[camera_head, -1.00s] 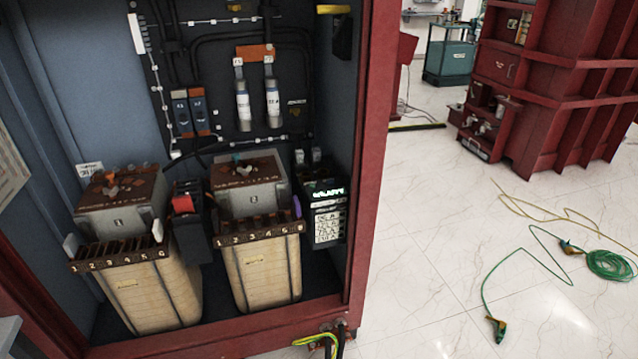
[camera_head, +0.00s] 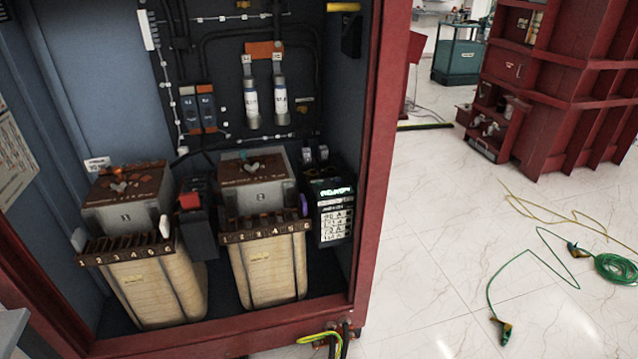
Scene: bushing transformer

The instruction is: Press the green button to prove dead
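No green button can be made out clearly in the head view. A black device with a lit green display (camera_head: 335,192) and white keys or labels stands inside the open red cabinet (camera_head: 384,160), at its lower right. A small red part (camera_head: 189,200) sits on a dark unit between the two transformers. The left transformer (camera_head: 150,280) and the right transformer (camera_head: 268,268) have tan bodies and numbered terminal strips. Neither of my grippers is in view.
Fuses (camera_head: 250,100) and blue breakers (camera_head: 198,108) are on the cabinet's back panel. A green cable (camera_head: 612,268) and a yellow cable lie on the pale floor to the right. Another red cabinet (camera_head: 560,90) stands behind. The floor between is mostly clear.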

